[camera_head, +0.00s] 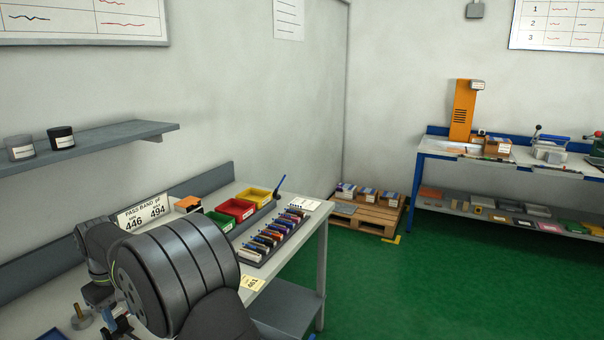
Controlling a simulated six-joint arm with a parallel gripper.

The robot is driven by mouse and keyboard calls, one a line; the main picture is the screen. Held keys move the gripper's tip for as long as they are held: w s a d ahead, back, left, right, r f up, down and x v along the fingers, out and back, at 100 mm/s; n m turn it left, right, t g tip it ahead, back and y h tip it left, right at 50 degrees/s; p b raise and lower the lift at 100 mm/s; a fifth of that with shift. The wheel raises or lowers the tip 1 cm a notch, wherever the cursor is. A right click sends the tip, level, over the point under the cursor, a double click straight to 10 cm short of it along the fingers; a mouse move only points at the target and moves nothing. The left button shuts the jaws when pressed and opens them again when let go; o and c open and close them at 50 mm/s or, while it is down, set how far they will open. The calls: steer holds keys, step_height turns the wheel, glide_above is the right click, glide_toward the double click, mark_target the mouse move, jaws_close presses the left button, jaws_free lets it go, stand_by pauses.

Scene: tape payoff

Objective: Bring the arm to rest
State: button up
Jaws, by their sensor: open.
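My dark grey arm fills the lower left of the head view, over the left workbench (285,249). Its large rounded link hides much of the bench behind it. My gripper (110,317) hangs below the wrist near the bottom left, small and partly hidden by the arm. I see nothing held in it, though its fingertips are hard to make out. A small brass-coloured post on a round base (80,317) stands just left of it.
Green (222,221), red (237,209) and yellow (255,196) bins stand behind a rack of coloured items (268,242). A sign (143,211) reads 446 and 494. A shelf (100,143) holds two jars. Green floor (400,290) is clear at right, before a blue-edged bench (430,150).

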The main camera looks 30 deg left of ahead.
mark_target(131, 338)
step_height(131, 338, down, 9)
steer(key=shift+d+r, duration=0.1)
steer(key=shift+r, duration=0.1)
step_height(131, 338, up, 4)
steer(key=shift+r, duration=0.1)
steer(key=w+d+r, duration=0.7)
steer(key=w+d, duration=0.1)
steer(key=s+d+f, duration=0.1)
steer(key=d+f, duration=0.7)
steer(key=d, duration=0.3)
steer(key=s+d+f, duration=0.2)
steer(key=d+f, duration=0.5)
steer(key=d, duration=0.4)
steer(key=shift+f, duration=0.35)
steer(key=shift+d, duration=0.1)
